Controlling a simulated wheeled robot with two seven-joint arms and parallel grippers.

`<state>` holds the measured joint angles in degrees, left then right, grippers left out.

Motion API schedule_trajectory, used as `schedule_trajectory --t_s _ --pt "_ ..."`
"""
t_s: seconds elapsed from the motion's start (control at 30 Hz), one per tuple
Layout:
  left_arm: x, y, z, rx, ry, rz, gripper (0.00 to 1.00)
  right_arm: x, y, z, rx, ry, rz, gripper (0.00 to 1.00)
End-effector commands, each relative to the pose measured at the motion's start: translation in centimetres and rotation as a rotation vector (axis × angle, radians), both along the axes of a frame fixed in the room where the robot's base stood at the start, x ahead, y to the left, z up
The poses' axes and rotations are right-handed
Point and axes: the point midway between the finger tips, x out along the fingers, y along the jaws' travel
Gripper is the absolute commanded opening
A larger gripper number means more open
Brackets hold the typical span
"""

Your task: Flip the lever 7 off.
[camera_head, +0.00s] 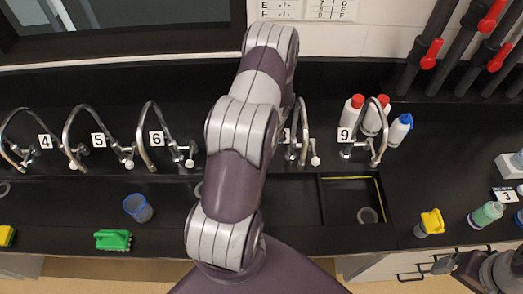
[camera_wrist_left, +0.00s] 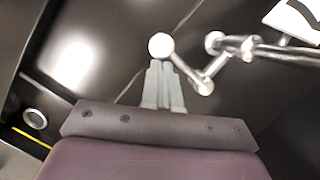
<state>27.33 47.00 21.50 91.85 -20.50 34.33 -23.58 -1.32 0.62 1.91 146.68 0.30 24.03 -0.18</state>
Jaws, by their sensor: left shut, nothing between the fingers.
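In the head view, taps with numbered cards line the back of the black bench; cards 4, 5, 6 and 9 are readable. My left arm covers the place between tap 6 (camera_head: 160,138) and the tap right of the arm (camera_head: 303,130), so lever 7 is hidden there. In the left wrist view, my left gripper (camera_wrist_left: 162,68) is shut and empty. Its tips are close to a white-knobbed lever (camera_wrist_left: 160,46) on a metal tap (camera_wrist_left: 245,47); contact is unclear. A number card (camera_wrist_left: 295,20) there is cut off. My right gripper (camera_head: 446,264) is at the lower right, its jaws unclear.
A blue cup (camera_head: 138,208) and a green brush (camera_head: 113,240) are at the front left. Several bottles (camera_head: 352,112) stand behind tap 9 (camera_head: 368,145). A yellow-topped container (camera_head: 430,223) and a green bottle (camera_head: 486,215) stand at the right.

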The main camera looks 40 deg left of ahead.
Motion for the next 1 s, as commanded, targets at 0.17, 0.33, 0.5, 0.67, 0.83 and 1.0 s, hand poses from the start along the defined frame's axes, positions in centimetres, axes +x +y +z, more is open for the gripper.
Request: schedule_trajectory --t_s 0.17,0.33,0.5,0.67,0.83,1.0 --pt "0.0 0.0 0.0 0.0 0.0 0.001 0.0 0.0 0.0 0.0 0.0 0.0 0.0 0.92" --pt "0.1 0.0 0.2 0.001 -0.001 0.001 0.0 0.0 0.0 -0.2 0.0 0.0 0.0 0.92" --pt "0.9 -0.2 2.3 0.002 -0.005 0.0 0.0 0.0 0.0 -1.4 0.0 0.0 0.0 0.92" --pt "1.7 -0.4 5.1 0.003 -0.005 0.0 0.0 0.0 0.0 -2.3 0.0 0.0 0.0 0.92" --pt "2.1 -0.5 6.8 0.001 -0.001 0.002 0.0 0.0 0.0 -2.7 0.0 0.0 0.0 0.92" --pt "2.2 -0.6 7.2 0.0 0.0 0.001 0.0 0.0 0.0 -2.6 0.0 0.0 0.0 0.92"
